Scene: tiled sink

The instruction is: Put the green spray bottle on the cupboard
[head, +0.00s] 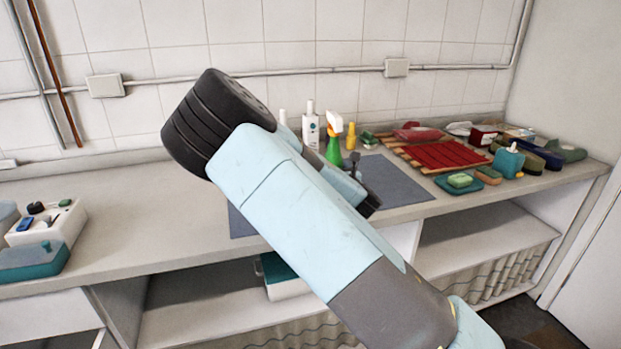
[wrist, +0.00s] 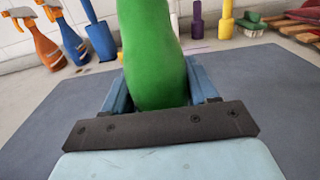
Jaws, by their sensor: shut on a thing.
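The green spray bottle (head: 333,151) shows in the head view behind my arm, with a white and orange spray head at its top. In the wrist view its green body (wrist: 153,50) stands between the two blue fingers of my gripper (wrist: 159,88), which is shut on it. The bottle's top is out of the wrist view and its lower end is hidden by the gripper. I cannot tell whether it touches the grey mat (head: 395,183). No separate cupboard stands out; a long counter (head: 120,205) has open compartments (head: 480,235) below it.
Other bottles stand near the wall: a white one (head: 310,126), a yellow one (head: 351,137), and orange (wrist: 38,45) and blue (wrist: 68,36) spray bottles. A red cloth (head: 445,155) and sponges lie at the right. A box of items (head: 45,225) is at the left. The left-middle counter is clear.

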